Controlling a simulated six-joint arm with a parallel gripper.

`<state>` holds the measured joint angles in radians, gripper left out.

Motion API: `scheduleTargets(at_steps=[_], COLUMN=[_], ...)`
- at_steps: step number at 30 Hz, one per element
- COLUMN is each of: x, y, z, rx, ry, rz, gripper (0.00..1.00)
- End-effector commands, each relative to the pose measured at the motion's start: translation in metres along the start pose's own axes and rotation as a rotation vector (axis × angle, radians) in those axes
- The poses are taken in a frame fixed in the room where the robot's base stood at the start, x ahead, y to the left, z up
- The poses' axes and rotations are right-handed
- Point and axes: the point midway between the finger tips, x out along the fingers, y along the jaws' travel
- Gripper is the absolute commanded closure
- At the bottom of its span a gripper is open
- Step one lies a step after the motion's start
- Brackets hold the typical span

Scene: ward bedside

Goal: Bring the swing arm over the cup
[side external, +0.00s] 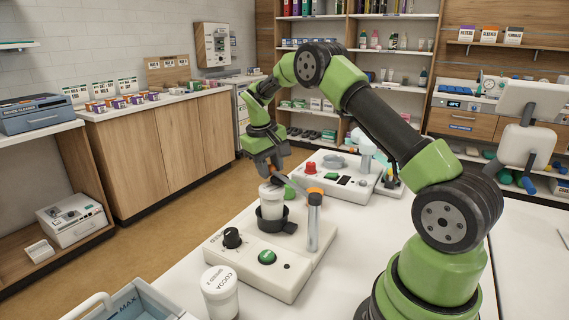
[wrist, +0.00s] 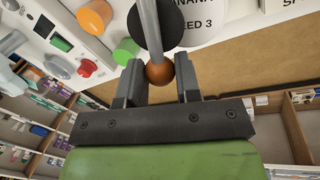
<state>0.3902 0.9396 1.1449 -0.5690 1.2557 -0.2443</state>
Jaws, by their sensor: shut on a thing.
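A white mixer base (side external: 265,262) with a black knob and a green button stands on the table. A pale cup (side external: 272,212) stands upright in its black ring holder (side external: 272,222). The grey swing arm (side external: 294,187) runs from the orange-topped post (side external: 313,220) toward the cup's upper edge. My gripper (wrist: 160,85) is shut on the brown ball knob (wrist: 160,73) at the arm's end. In the wrist view a black disc (wrist: 152,28) on the arm partly overlaps the white labelled lid (wrist: 203,22), which reads "NANA" and "EED 3". I cannot tell how well they line up.
A white cup marked COCOA (side external: 221,293) stands in front of the mixer base. A second white device (side external: 345,187) with a red knob stands behind it. A blue-grey tray (side external: 135,302) lies at the front left. Bare tabletop shows right of the base.

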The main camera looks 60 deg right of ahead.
Motion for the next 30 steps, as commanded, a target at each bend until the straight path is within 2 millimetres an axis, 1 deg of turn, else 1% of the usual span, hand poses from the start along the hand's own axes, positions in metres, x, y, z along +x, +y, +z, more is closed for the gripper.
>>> scheduleTargets(at_steps=[3, 9, 16, 28, 29, 30], x=[-0.003, -0.006, -0.007, -0.007, -0.007, -0.007], y=[-0.012, -0.025, -0.031, -0.034, -0.034, -0.034], z=[0.000, 0.001, 0.003, 0.003, 0.003, 0.003], rx=[-0.074, -0.156, -0.198, -0.205, -0.205, -0.205], ry=[0.014, 0.031, 0.038, 0.038, 0.038, 0.038], rz=[0.001, 0.001, 0.001, -0.002, -0.002, -0.002], gripper=[1.00, 1.00, 1.00, 1.00, 0.67, 0.57])
